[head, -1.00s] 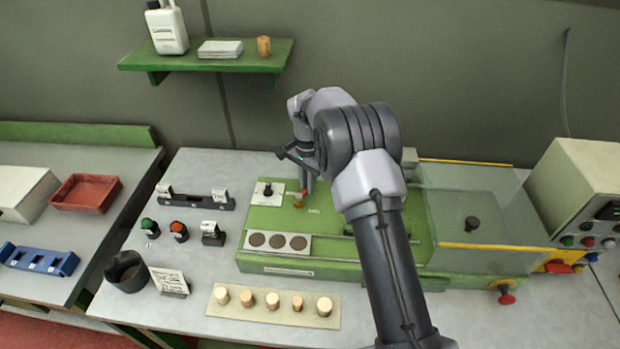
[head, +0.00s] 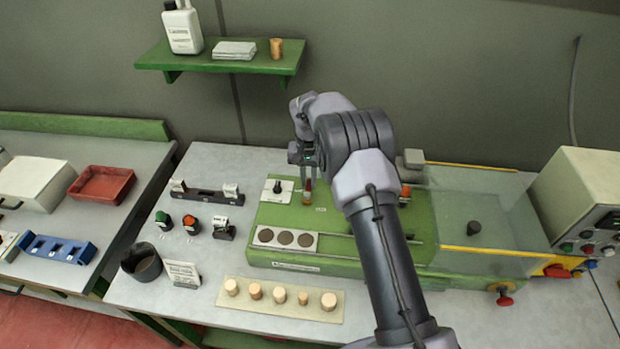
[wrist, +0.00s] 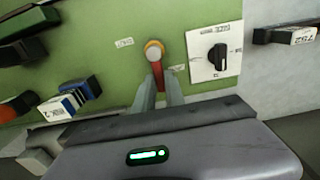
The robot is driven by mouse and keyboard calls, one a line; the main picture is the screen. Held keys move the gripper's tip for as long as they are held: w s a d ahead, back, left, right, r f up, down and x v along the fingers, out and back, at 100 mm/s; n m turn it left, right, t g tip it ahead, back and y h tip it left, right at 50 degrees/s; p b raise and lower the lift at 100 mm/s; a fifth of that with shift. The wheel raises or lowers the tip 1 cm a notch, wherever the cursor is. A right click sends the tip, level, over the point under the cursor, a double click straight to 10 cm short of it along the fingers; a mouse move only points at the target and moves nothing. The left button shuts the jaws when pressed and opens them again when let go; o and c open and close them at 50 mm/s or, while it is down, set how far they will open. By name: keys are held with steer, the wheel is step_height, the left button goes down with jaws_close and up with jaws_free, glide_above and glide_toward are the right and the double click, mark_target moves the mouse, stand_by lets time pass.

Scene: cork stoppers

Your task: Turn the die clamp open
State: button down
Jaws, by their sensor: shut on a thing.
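The die clamp appears to be the small red lever with an orange-brass round end on the green machine bed; it shows in the head view (head: 307,198) and in the wrist view (wrist: 154,51). My gripper (head: 308,179) is low over the bed, shut on the red handle of this lever. In the wrist view the two grey fingers (wrist: 163,92) stand on either side of the red handle, and the round end pokes out beyond them. The fingers hide part of the handle.
A black rotary knob on a white plate (wrist: 220,52) sits close beside the lever. A plate with dark discs (head: 285,238) lies at the bed's front. A clear guard (head: 485,215) stands right of my arm. A strip of corks (head: 280,298) lies in front.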

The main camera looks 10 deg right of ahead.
mark_target(308, 184)
stand_by(0.4)
steer(key=c, duration=1.4)
jaws_free()
steer(key=shift+r, duration=0.1)
step_height(308, 184, up, 17)
steer(key=p, duration=0.3)
steer(key=shift+r, duration=0.1)
